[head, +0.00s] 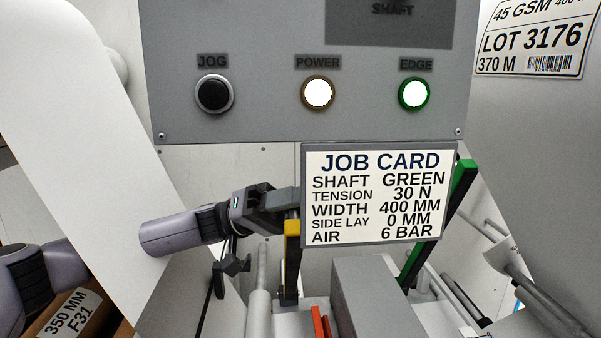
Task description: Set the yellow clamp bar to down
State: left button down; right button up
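The yellow clamp bar (291,262) stands nearly upright left of the job card, with a yellow band near its top and a dark lower part. My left gripper (284,203) reaches in from the left, with its fingers at the top of the bar, just above the yellow band. From this angle I cannot tell whether the fingers are closed on the bar or only beside it. My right gripper is not in view.
A job card (377,196) hangs right of the bar. A green-tipped bar (464,178) leans behind it. A grey panel (300,120) with a button and two lit lamps is above. A grey block (372,295) and red part (320,322) sit low, close to the bar.

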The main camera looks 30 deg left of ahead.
pick_arm(q)
jog(key=s+d+f+m+g+y, duration=0.1)
jog(key=s+d+f+m, duration=0.2)
jog(key=s+d+f, duration=0.2)
notch_tip(320, 180, down, 2)
jog(key=shift+s+d+f+g, duration=0.2)
jog(key=shift+s+g, duration=0.1)
jog(key=shift+s, duration=0.75)
jog(key=shift+m, duration=0.3)
